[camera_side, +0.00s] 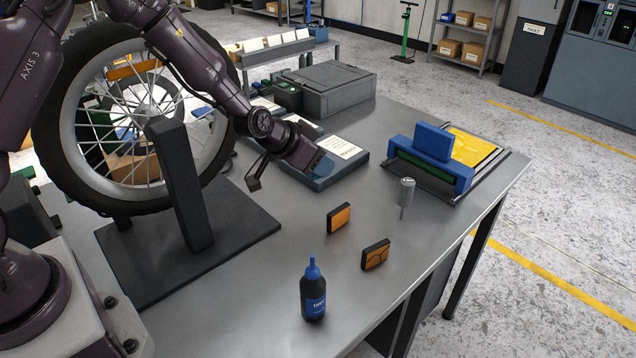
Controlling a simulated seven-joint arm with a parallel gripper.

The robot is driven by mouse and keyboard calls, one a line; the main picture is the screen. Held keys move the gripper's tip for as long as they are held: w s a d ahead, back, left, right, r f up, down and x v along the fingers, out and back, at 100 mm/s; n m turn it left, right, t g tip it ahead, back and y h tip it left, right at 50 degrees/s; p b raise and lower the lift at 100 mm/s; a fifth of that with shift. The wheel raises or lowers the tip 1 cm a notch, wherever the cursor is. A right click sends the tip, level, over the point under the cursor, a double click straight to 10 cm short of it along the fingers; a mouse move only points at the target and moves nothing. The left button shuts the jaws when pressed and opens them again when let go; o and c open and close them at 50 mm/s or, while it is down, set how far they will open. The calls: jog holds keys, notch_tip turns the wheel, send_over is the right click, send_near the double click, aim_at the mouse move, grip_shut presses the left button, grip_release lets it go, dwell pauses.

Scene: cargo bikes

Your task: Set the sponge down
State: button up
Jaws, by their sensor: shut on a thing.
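My gripper (309,158) reaches over the middle of the bench, beside a flat grey-blue case with a white label (338,147). A small blue block (324,167) shows at its fingertips and appears to be the sponge. The gripper is shut on it. The hand and fingers hide part of the sponge. It overlaps the case in this view, and I cannot tell whether it touches the case or hangs above it.
A spoked wheel (66,155) on a dark stand (180,185) fills the left. Two orange-faced black blocks (338,217) (375,254), a dark blue-capped bottle (313,296) and a small metal cylinder (407,190) stand in front. A blue-framed fixture (432,142) is right. Bare bench lies between.

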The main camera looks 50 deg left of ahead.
jog(key=s+d+f+m+h, duration=0.1)
jog(key=s+d+f+m, duration=0.15)
jog(key=s, duration=0.45)
jog(key=s+d+f+m+h, duration=0.1)
jog(key=s+d+f+h, duration=0.15)
jog(key=s, duration=0.45)
jog(key=shift+g+y, duration=0.3)
jog(key=shift+y, duration=0.25)
jog(key=shift+a+f, duration=0.2)
jog(key=shift+f, duration=1.7)
jog(key=shift+a+f, duration=0.15)
jog(key=shift+f, duration=1.7)
jog(key=shift+f, duration=0.1)
jog(key=o, duration=0.9)
